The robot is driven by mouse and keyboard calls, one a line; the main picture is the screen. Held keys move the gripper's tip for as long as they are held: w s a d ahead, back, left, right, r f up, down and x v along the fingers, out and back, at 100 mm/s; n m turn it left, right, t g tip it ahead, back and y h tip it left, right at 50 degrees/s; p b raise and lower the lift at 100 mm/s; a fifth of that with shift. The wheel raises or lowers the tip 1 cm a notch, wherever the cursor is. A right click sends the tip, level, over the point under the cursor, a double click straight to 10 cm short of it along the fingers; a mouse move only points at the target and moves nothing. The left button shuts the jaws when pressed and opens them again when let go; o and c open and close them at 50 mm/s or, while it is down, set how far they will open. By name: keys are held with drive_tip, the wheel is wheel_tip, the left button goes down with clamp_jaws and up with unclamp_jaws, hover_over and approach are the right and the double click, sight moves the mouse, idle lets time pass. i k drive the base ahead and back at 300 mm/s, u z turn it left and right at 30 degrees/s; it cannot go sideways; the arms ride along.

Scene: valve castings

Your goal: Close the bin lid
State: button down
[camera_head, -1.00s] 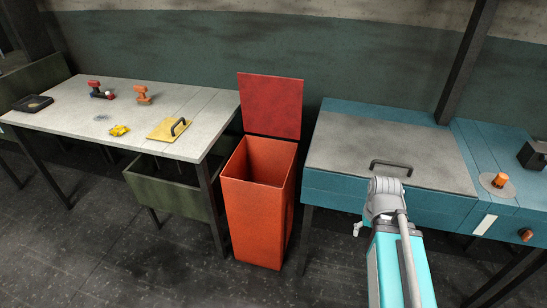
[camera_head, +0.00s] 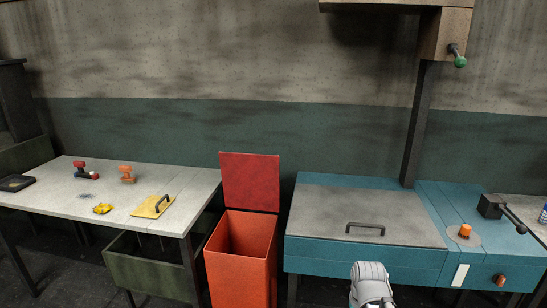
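The orange bin (camera_head: 240,270) stands on the floor between two tables, and its lower part is cut off by the picture's bottom edge. Its red lid (camera_head: 250,182) is open, standing upright at the bin's back edge, and the dark inside shows. A grey rounded part of my arm (camera_head: 370,285) shows at the bottom edge, right of the bin and in front of the blue bench. No gripper fingers can be made out.
Left stands a pale table (camera_head: 130,200) with a yellow handled plate (camera_head: 153,206) and small valve parts, above a green box (camera_head: 150,270). Right is a blue bench (camera_head: 350,258) with a grey handled panel (camera_head: 370,205). A post and overhead box (camera_head: 445,35) rise behind it.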

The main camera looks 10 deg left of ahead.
sight(251, 181)
drive_tip(key=k, duration=0.95)
drive_tip(key=u, duration=0.45)
drive_tip(key=i, duration=0.9)
drive_tip(key=u, duration=0.35)
drive_tip(key=i, duration=1.25)
drive_tip(key=z, duration=0.85)
